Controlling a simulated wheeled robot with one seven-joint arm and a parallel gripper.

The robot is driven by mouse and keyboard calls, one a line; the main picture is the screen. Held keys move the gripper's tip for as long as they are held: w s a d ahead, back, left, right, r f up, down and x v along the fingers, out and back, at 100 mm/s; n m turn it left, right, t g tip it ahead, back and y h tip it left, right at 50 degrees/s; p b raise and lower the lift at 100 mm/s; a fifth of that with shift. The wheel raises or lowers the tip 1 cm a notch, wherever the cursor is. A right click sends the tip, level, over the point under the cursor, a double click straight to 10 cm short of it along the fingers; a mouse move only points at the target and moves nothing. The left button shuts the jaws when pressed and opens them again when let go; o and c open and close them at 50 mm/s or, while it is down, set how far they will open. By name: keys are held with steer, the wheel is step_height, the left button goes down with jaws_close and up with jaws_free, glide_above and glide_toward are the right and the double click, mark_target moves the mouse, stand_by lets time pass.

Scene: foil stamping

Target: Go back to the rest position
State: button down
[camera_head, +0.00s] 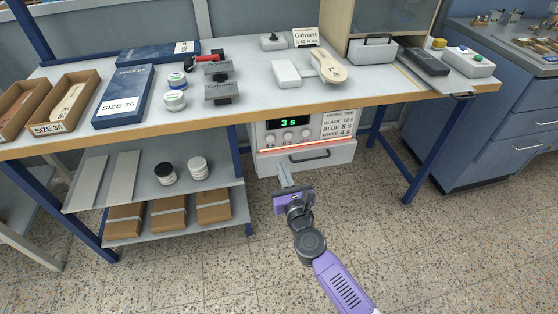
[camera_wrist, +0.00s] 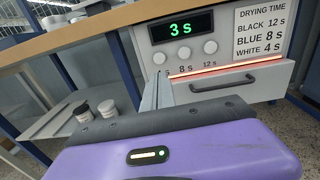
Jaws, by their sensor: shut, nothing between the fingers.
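My gripper (camera_head: 284,178) is in front of the drying unit (camera_head: 270,165), below the table edge. In the wrist view its grey fingers (camera_wrist: 158,93) are together with nothing between them. They point at the unit's front, near the left end of the glowing strip. I cannot tell whether they touch it. The unit's display (camera_wrist: 180,27) reads 3 s in green, with several round knobs below it. Its drawer front with a dark handle (camera_wrist: 250,84) appears closed. Whatever is inside is hidden.
The table (camera_head: 240,115) carries blue boxes (camera_head: 125,95), small jars, stamping blocks and a pale insole shape (camera_head: 328,66). A lower shelf (camera_head: 150,205) holds jars and cartons. A blue cabinet (camera_head: 500,120) stands at the right. The floor (camera_head: 430,260) in front is clear.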

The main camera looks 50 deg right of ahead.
steer(key=shift+v, duration=0.75)
step_height(320, 180, up, 5)
steer(key=s+a+n+t, duration=0.2)
steer(key=a+n, duration=0.1)
steer(key=n, duration=0.8)
steer(key=s+a+r+n+y+p, duration=0.2)
steer(key=s+a+n, duration=0.4)
steer(key=s+n, duration=0.4)
steer(key=s+a+r+n+g+y+p, duration=0.1)
steer(key=s+a+r+n+y, duration=0.3)
steer(key=s+n, duration=0.6)
steer(key=s+a+r+n+g+y+p, duration=0.1)
steer(key=s+a+r+n+y+p, duration=0.2)
steer(key=s+a+r+n, duration=0.2)
steer(key=s+a+n, duration=0.3)
steer(key=s+n, duration=0.2)
steer(key=n, duration=0.1)
steer(key=shift+s+r, duration=0.2)
steer(key=shift+s, duration=0.05)
